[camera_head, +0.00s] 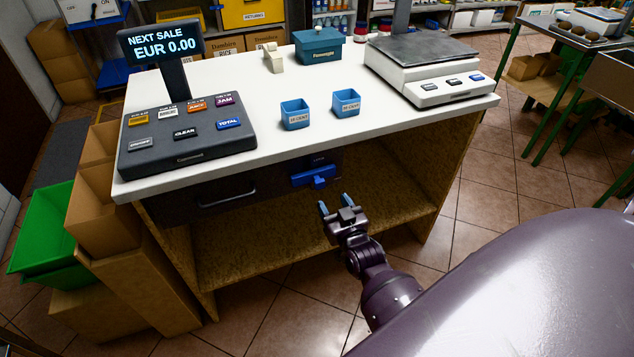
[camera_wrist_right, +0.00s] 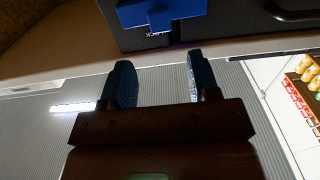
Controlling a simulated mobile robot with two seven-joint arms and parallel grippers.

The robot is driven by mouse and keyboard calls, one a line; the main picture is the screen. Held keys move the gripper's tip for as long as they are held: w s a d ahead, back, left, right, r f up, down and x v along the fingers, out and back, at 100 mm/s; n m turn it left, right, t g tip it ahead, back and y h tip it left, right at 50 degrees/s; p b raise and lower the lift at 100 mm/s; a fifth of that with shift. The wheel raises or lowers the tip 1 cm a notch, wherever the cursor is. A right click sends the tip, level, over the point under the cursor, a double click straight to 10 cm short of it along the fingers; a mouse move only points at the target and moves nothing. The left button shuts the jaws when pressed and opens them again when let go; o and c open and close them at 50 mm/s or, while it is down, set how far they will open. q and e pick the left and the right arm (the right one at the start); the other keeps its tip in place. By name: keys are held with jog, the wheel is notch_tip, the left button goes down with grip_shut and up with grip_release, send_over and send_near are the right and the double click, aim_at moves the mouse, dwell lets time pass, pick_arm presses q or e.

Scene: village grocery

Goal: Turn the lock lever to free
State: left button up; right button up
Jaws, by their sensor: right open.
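The blue lock lever (camera_head: 319,181) sits on a blue plate on the dark drawer front (camera_head: 222,194), under the counter's front edge. In the right wrist view the blue lever (camera_wrist_right: 160,16) shows at the top, beyond the fingertips, with a small label partly visible beside it. My right gripper (camera_head: 336,205) is open and empty, in front of and a little below the lever, apart from it. Its two blue fingers also show in the right wrist view (camera_wrist_right: 158,80) with a clear gap between them. My left gripper is not in view.
On the white counter (camera_head: 250,95) stand a dark register keypad (camera_head: 185,145), two small blue cups (camera_head: 295,114), a blue box (camera_head: 318,46) and a scale (camera_head: 425,75). A shelf (camera_head: 280,240) lies below the drawer. Cardboard boxes and a green crate (camera_head: 42,235) stand left.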

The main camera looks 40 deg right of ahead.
aim_at(321, 183)
jog(key=b+x, duration=0.1)
jog(key=x, duration=0.8)
jog(key=shift+w+a, duration=0.1)
jog(key=shift+w, duration=0.05)
grip_shut()
